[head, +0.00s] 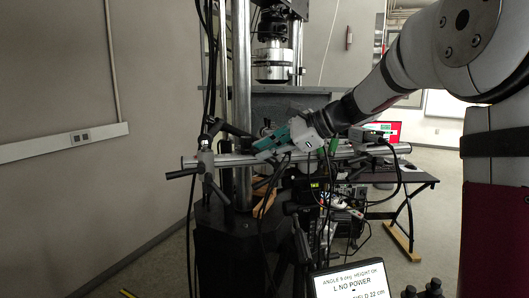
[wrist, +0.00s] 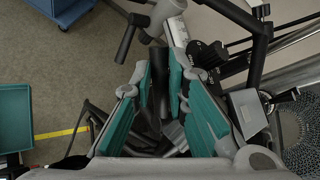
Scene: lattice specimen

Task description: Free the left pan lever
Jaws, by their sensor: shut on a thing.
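My gripper (head: 266,148) has teal finger pads and is at the left part of a horizontal rail, in front of a metal column. In the wrist view, my gripper (wrist: 162,66) has its two fingers on either side of a dark lever (wrist: 158,84), which I take to be the left pan lever, and is shut on it. The lever's lower part is lost among dark parts between the fingers. A grey clamp head (head: 206,160) with a black handle (head: 180,174) sits at the rail's left end, apart from my gripper. This black handle also shows in the wrist view (wrist: 126,42).
The silver rail (head: 232,160) runs across the rig. Black cables (head: 262,205) hang below it. A tall metal column (head: 241,80) stands behind. A dark table (head: 412,180) is at the right. In the wrist view, a teal bin (wrist: 15,118) lies at the left.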

